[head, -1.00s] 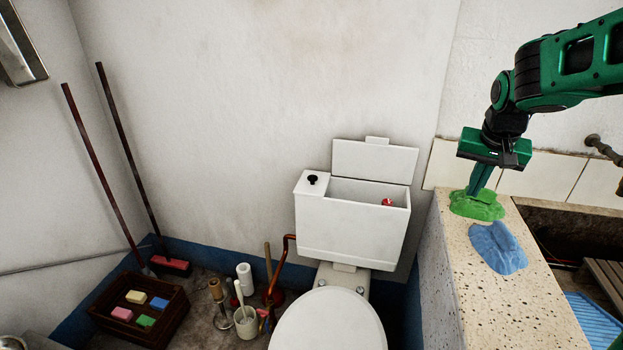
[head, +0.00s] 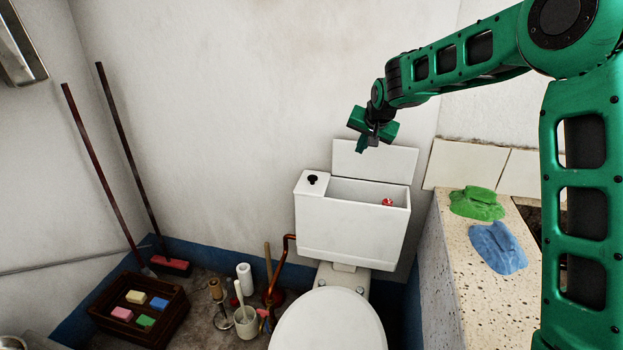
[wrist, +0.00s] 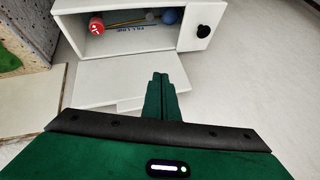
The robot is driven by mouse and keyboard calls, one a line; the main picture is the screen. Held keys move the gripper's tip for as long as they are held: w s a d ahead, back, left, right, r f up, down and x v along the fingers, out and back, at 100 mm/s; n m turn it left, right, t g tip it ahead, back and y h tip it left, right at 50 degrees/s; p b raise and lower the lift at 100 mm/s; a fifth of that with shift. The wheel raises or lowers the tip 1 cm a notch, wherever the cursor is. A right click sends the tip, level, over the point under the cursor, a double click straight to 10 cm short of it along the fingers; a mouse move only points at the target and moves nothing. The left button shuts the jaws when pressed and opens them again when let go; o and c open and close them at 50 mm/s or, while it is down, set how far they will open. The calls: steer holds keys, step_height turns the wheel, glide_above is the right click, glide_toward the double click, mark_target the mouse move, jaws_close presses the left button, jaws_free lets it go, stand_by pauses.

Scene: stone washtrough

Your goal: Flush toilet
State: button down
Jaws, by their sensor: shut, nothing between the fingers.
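The white toilet (head: 327,320) stands in the middle with its lid down. Its cistern (head: 352,232) is open on top, with the cistern lid (head: 375,162) leaning upright behind it. A black flush knob (head: 312,180) sits on the cistern's left top; in the wrist view the knob (wrist: 203,31) is at the upper right. A red-and-white part (head: 387,202) shows inside the tank, and the wrist view also shows a blue ball (wrist: 171,16) there. My gripper (head: 360,147) is shut and empty, in the air above the cistern, right of the knob. Its closed fingers (wrist: 160,80) point towards the cistern.
A stone ledge (head: 450,285) on the right bears a green cloth (head: 477,203) and a blue cloth (head: 497,247). A wooden crate (head: 140,308) with sponges, a brush holder (head: 246,322) and a plunger (head: 272,295) stand at the lower left. The wall above the knob is clear.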

steer(key=t+y, duration=0.1)
steer(key=y, duration=0.1)
glide_above(314, 178)
step_height(314, 178, down, 3)
steer(key=shift+s+a+r, duration=0.1)
steer(key=shift+f, duration=4.45)
steer(key=shift+f, duration=0.1)
steer(key=shift+f, duration=0.3)
